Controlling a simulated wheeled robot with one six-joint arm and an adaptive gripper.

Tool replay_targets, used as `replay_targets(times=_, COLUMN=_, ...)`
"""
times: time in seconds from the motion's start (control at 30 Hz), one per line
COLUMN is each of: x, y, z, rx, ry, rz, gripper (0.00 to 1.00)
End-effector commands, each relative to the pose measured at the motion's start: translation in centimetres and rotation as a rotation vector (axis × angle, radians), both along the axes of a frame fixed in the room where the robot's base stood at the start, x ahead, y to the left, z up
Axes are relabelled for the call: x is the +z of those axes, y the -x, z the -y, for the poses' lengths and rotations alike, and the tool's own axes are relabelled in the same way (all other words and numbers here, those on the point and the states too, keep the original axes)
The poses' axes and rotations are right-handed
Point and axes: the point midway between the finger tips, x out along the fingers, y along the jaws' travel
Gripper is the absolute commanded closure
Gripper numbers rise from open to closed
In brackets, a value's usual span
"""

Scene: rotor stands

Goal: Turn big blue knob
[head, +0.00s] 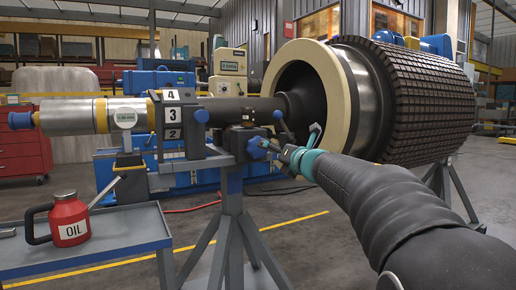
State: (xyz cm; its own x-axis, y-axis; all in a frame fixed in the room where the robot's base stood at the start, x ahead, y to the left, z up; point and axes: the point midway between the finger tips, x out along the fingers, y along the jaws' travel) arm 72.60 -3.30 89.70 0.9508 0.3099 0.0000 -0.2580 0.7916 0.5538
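The grey stand (231,230) spreads its legs below. A long metal shaft (70,117) runs left, and a large ribbed rotor (430,95) fills the right. A cart (110,230) with a red oil can (69,220) stands at lower left.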

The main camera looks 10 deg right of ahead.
Motion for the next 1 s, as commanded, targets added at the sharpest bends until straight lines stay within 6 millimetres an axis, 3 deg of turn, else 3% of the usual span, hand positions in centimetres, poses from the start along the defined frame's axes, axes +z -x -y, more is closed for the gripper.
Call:
replay_targets(times=0.3, x=0.0, y=-5.7, z=-1.9, rx=0.001, ry=-0.002, rz=-0.001, gripper=0.01)
replay_targets(times=0.5, x=0.0, y=-8.3, z=-2.7, rx=0.0, ry=-0.001, rz=-0.002, gripper=0.01)
replay_targets(times=0.7, x=0.0, y=-9.4, z=-3.1, rx=-0.001, ry=-0.002, rz=-0.001, gripper=0.01)
replay_targets(times=1.0, x=0.0, y=-9.6, z=-3.1, rx=-0.001, ry=-0.002, rz=0.0, gripper=0.01)
